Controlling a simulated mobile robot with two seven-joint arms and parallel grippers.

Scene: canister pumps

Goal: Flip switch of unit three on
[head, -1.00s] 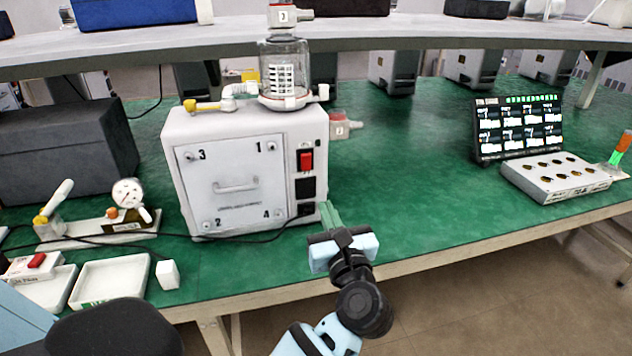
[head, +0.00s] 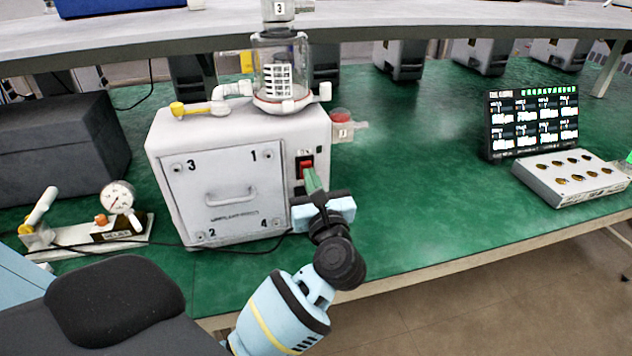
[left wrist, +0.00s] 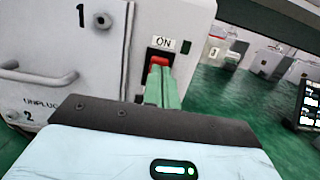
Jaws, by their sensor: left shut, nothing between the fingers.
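The white pump unit (head: 168,135) stands on the green bench, a glass canister marked 3 on top. Its red rocker switch (head: 306,162) is on the narrow right face. It also shows in the left wrist view (left wrist: 159,61), under an "ON" label (left wrist: 163,42). My left gripper (head: 313,180) is shut and empty, its green fingertips at the switch, covering its lower part. In the left wrist view the fingertips (left wrist: 160,75) overlap the switch; I cannot tell whether they press on it. My right gripper is not in view.
A gauge on a white base (head: 117,197) and a dark box (head: 60,145) stand at the left. A display screen (head: 533,122) and a control box (head: 572,178) stand at the right. A shelf (head: 400,28) crosses above. The bench between pump and screen is clear.

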